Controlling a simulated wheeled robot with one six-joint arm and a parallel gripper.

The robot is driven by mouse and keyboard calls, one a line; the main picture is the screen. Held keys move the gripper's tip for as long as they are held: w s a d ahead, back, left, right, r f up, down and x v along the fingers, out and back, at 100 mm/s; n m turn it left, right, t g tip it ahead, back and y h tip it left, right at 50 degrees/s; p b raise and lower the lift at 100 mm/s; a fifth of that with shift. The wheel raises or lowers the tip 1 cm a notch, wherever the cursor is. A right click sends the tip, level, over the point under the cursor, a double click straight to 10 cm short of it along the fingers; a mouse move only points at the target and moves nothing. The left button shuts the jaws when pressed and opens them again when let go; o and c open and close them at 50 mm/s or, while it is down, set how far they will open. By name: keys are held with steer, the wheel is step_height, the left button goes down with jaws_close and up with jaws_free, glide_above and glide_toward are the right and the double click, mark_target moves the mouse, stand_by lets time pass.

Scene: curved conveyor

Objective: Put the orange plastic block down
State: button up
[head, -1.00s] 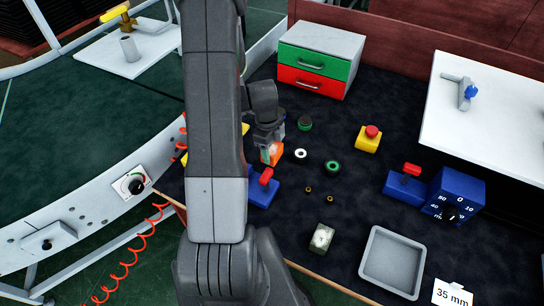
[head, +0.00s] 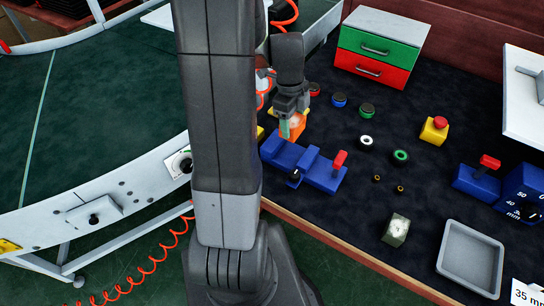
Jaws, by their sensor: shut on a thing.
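My gripper (head: 289,120) points down at the left end of the dark work mat (head: 340,215) in the head view. It is shut on the orange plastic block (head: 299,126). One finger partly covers the block, and I cannot tell whether its underside touches the mat or hangs just above it. The block is just behind a blue fixture with a red lever (head: 324,171).
Black, coloured-top buttons (head: 367,109) and a white ring (head: 366,141) lie right of the gripper. A green-and-red drawer box (head: 376,56) stands behind. A grey tray (head: 470,258) is front right. The curved conveyor (head: 100,100) lies left.

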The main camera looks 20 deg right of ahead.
step_height(320, 180, down, 10)
steer(key=shift+r, duration=0.1)
stand_by(0.4)
steer(key=o, duration=1.1)
steer(key=shift+o, duration=0.2)
steer(key=shift+r+p, duration=0.2)
steer(key=shift+p, duration=0.1)
steer(key=r, duration=0.7)
steer(key=w+a+r, duration=0.1)
steer(key=r, duration=0.3)
steer(key=shift+r, duration=0.3)
